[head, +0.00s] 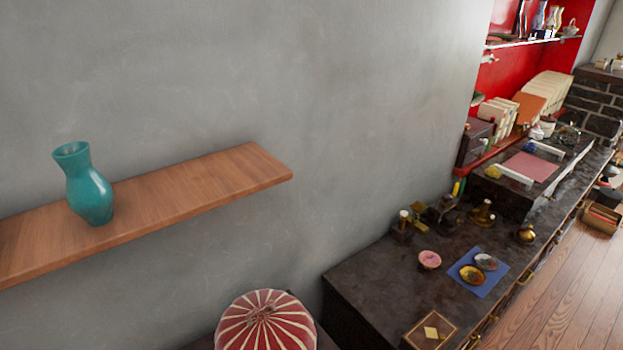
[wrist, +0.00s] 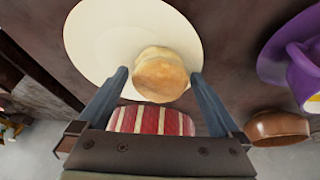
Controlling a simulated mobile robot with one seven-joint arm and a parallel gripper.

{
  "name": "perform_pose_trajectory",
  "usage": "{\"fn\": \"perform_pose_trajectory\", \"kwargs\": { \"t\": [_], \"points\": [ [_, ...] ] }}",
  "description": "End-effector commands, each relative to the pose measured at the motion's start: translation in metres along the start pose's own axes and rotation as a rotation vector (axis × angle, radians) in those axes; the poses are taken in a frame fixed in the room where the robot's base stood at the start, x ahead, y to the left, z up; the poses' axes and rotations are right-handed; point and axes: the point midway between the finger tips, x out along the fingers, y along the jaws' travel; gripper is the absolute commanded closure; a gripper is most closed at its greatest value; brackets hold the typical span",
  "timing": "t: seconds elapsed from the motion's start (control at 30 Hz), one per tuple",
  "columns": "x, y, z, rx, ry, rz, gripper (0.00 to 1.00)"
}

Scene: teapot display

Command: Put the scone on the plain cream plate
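The scone (wrist: 160,75) is a round, golden-tan piece in the wrist view, between the fingertips of my gripper (wrist: 159,78). My gripper's fingers stand wide apart, with a visible gap on the scone's left and a very narrow one on its right, so it looks open. The plain cream plate (wrist: 95,45) lies beneath, and the scone overlaps the plate's lower right part. Whether the scone rests on the plate or is just above it is hard to tell. The head view shows no scone, plate or gripper.
A red-and-white striped thing (wrist: 150,120) lies just below the scone. A purple cup and saucer (wrist: 275,55) and a brown bowl (wrist: 277,128) stand to the right. In the head view, a teal vase (head: 88,190) stands on a wooden shelf (head: 190,195).

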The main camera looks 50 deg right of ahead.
Motion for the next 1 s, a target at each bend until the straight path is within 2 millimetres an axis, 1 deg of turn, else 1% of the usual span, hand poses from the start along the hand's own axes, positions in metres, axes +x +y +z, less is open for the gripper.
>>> {"fn": "perform_pose_trajectory", "kwargs": {
  "t": [0.17,0.27,0.33,0.8,1.0],
  "points": [
    [-0.003,0.0,-0.001,0.0,0.0,0.0,0.0],
    [-0.008,0.0,-0.002,0.0,0.001,0.0,0.0],
    [-0.016,0.0,-0.002,0.0,0.002,0.0,0.0],
    [-0.096,0.0,-0.002,-0.001,0.002,0.0,0.0],
    [-0.117,0.0,-0.001,0.0,0.001,0.0,0.0]
  ]
}}
